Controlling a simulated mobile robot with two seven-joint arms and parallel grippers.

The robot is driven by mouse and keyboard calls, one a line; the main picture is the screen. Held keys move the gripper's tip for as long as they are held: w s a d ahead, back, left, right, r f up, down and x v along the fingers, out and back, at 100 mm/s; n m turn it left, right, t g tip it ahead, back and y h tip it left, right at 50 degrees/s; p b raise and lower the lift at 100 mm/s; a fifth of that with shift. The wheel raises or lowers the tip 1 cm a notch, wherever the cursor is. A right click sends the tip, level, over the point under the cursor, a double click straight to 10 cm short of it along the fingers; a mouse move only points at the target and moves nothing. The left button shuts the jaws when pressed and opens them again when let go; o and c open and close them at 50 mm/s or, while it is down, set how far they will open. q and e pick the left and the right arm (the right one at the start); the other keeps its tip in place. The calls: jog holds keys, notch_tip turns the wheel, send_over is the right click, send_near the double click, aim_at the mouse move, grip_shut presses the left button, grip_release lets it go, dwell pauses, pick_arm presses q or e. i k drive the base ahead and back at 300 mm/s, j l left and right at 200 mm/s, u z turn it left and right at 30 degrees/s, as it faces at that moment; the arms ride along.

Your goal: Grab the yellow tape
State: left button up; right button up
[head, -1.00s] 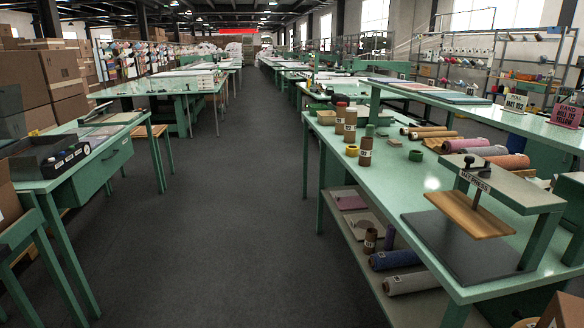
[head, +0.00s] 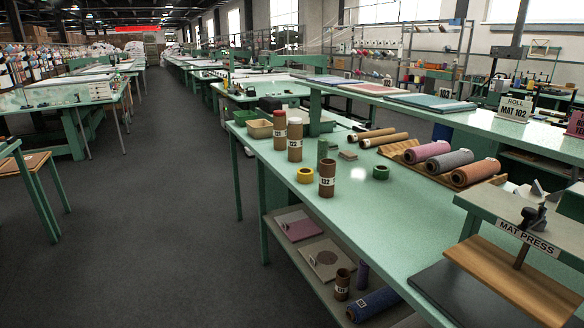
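A small yellow tape roll (head: 305,175) lies on the green worktable (head: 345,212), just left of a brown cone labelled 132 (head: 327,180). A dark green spool (head: 322,150) stands behind the brown cone. Neither of my grippers shows in the head view.
Cones labelled 122 (head: 295,140) stand behind the yellow roll. Pink, grey and orange rolls (head: 475,172) lie on a wooden rack to the right. A mat press (head: 530,235) fills the front right. The dark aisle floor (head: 150,220) is clear on the left.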

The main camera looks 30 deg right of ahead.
aim_at(304, 176)
jog(key=i+z, duration=0.15)
jog(key=i, duration=0.55)
jog(key=i+j+z, duration=0.2)
jog(key=i, duration=0.55)
jog(key=i+z, duration=0.5)
jog(key=i+j+z, duration=0.1)
jog(key=i+z, duration=0.15)
jog(key=z, duration=0.25)
jog(key=i+j+z, duration=0.3)
jog(key=z, duration=0.2)
jog(key=i, duration=0.05)
